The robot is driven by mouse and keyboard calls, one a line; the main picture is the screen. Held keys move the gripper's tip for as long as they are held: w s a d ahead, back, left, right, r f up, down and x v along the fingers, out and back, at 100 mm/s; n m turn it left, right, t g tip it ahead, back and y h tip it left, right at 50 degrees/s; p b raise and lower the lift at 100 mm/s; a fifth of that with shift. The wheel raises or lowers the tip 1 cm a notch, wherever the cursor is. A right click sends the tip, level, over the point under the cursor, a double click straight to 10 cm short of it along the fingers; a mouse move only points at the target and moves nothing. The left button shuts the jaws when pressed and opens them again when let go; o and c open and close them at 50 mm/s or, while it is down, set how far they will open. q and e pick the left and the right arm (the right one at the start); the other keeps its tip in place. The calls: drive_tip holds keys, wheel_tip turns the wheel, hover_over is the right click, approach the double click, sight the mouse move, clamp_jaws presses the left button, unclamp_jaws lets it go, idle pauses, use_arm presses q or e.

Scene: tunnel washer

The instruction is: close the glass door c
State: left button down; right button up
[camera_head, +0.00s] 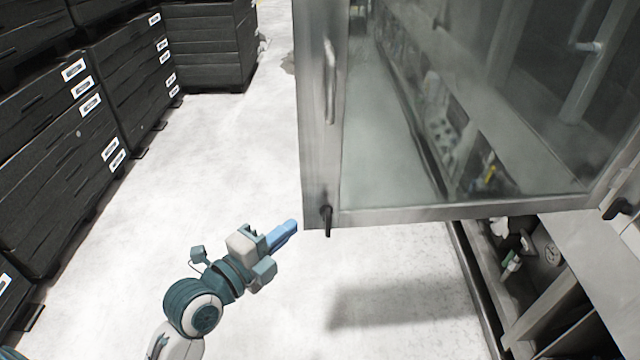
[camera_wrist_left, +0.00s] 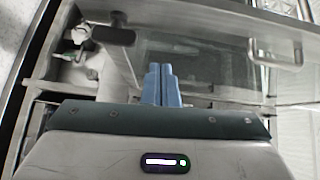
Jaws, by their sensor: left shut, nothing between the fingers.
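The glass door (camera_head: 385,216) has a metal frame and stands open, reaching out from the machine on the right across the upper right of the head view. A metal bar handle (camera_head: 330,80) runs along its left stile, and a black latch (camera_head: 326,220) is at its lower left corner. The door also shows in the left wrist view (camera_wrist_left: 215,65), beyond the fingers. My left gripper (camera_head: 290,227) has blue fingers, shut and empty, just left of and below that corner, apparently apart from it. The fingers also show in the left wrist view (camera_wrist_left: 161,85). My right gripper is out of view.
Stacks of black crates (camera_head: 50,120) line the left side, with another stack (camera_head: 208,45) at the back. The machine's lower opening (camera_head: 545,260) is at the right. The pale floor (camera_head: 215,150) between crates and door is clear.

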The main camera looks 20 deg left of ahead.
use_arm(q)
drive_tip(key=r, duration=0.2)
drive_tip(key=p, duration=0.3)
approach(333, 175)
drive_tip(key=w+d, duration=0.2)
drive_tip(key=d, duration=0.2)
drive_tip(key=w+p, duration=0.1)
drive_tip(key=w+a+p, duration=0.1)
drive_tip(key=w, duration=0.1)
drive_tip(key=shift+a+m+h, duration=0.2)
drive_tip(key=shift+m+h, duration=0.1)
drive_tip(key=shift+m, duration=0.1)
drive_tip(key=shift+w+a+f, duration=0.1)
drive_tip(key=shift+w+a, duration=0.1)
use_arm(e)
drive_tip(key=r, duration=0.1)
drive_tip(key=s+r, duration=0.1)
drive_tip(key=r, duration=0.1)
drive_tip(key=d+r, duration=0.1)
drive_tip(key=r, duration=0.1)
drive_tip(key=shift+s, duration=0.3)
use_arm(q)
drive_tip(key=shift+d, duration=0.1)
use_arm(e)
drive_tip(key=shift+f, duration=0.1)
